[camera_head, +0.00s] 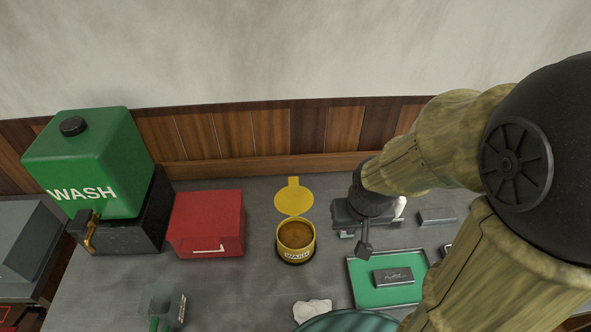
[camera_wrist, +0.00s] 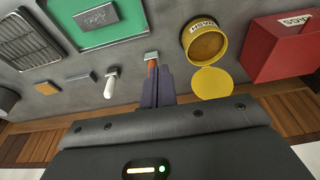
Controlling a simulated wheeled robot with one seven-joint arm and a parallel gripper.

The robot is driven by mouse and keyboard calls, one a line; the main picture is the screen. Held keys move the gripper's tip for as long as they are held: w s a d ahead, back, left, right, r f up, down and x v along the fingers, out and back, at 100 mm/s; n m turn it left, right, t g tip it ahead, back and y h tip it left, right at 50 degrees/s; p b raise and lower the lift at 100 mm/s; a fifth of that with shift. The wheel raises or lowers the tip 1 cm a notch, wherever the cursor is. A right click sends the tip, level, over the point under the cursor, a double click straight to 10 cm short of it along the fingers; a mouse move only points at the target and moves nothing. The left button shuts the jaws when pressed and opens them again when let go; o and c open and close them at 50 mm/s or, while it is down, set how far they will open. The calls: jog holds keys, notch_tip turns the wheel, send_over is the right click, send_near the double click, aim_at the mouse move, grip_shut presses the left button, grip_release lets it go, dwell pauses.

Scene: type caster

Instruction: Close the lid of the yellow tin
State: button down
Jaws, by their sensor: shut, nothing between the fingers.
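The yellow tin (camera_head: 295,243) stands upright on the grey bench, with a dark band at its base and a brownish inside showing. Its round yellow lid (camera_head: 293,199) is hinged at the back and stands open, tilted away toward the wall, with a tab at its far edge. In the wrist view the tin (camera_wrist: 189,42) is at the upper right with the open lid (camera_wrist: 212,83) below it. My gripper (camera_head: 364,249) is shut and empty, to the right of the tin and apart from it. Its closed fingers show in the wrist view (camera_wrist: 152,68).
A red box (camera_head: 207,224) stands left of the tin, and a green WASH tank (camera_head: 88,165) farther left. A green tray (camera_head: 421,291) holding a metal block (camera_head: 393,276) lies to the right. A white cloth (camera_head: 312,310) lies in front. The wood-panelled wall (camera_head: 240,133) rises behind.

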jog(key=w+a+r+p, duration=0.3)
jog(key=w+a, duration=0.2)
jog(key=w, duration=0.6)
jog(key=w+a+r+p, duration=0.3)
jog(key=w+a, duration=0.3)
jog(key=w, duration=0.5)
jog(key=shift+w+r+g+p, duration=0.15)
jog(key=shift+g+p, duration=0.15)
jog(key=shift+p, duration=0.15)
jog(key=shift+a, duration=0.1)
notch_tip(320, 180, down, 9)
jog(key=s+p, duration=0.2)
jog(key=p, duration=0.4)
